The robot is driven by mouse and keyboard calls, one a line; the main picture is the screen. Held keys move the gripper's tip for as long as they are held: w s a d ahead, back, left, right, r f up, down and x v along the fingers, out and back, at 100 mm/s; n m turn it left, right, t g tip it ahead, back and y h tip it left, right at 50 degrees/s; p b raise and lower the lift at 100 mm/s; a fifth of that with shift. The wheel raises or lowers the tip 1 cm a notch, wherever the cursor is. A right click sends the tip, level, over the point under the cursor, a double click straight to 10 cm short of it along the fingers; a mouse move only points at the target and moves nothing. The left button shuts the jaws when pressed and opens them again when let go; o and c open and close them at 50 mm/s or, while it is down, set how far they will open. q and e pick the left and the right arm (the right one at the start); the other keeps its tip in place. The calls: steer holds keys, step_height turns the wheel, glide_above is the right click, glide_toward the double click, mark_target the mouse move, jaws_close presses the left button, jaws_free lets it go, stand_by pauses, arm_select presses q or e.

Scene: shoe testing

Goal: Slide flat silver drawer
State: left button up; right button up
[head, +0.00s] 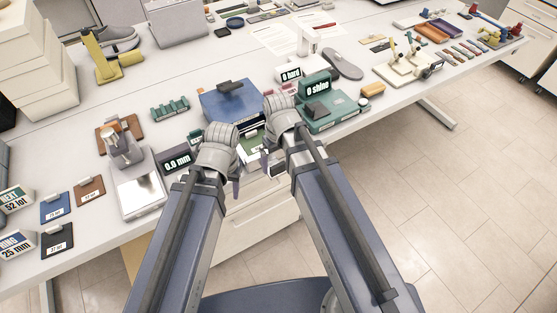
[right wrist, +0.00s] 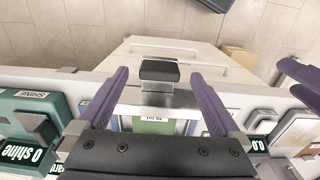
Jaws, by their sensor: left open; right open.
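The flat silver drawer (right wrist: 190,98) juts from the front of a blue box (head: 228,104) on the table, with a green labelled piece (right wrist: 172,127) showing inside it. Its dark block-like handle (right wrist: 159,70) faces the front edge. My right gripper (right wrist: 160,74) is open, one purple finger on each side of the handle, with gaps visible on both sides; its tips show small in the head view (head: 272,165). My left gripper (head: 235,187) is to the left, by the table's front edge, with its fingers partly hidden; they show at the right wrist view's edge (right wrist: 305,82).
A green "0 shine" device (head: 325,105) stands just right of the blue box. A scale with a "0.0 mm" display (head: 176,161) stands to the left. White drawers (head: 255,222) are below the tabletop.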

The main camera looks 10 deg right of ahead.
step_height(320, 180, up, 4)
steer(key=p, duration=0.2)
steer(key=shift+p, duration=0.4)
arm_select(q)
step_height(320, 180, up, 4)
steer(key=shift+f, duration=0.1)
arm_select(e)
steer(key=shift+f, duration=0.1)
steer(key=shift+s+f, duration=0.15)
arm_select(q)
step_height(320, 180, down, 4)
steer(key=b, duration=0.4)
arm_select(e)
steer(key=s+a+f+h, duration=0.1)
steer(key=s+a+f, duration=0.2)
steer(key=s, duration=0.4)
steer(key=shift+s+a+f, duration=0.15)
steer(key=shift+a+f, duration=0.15)
steer(key=shift+a, duration=0.25)
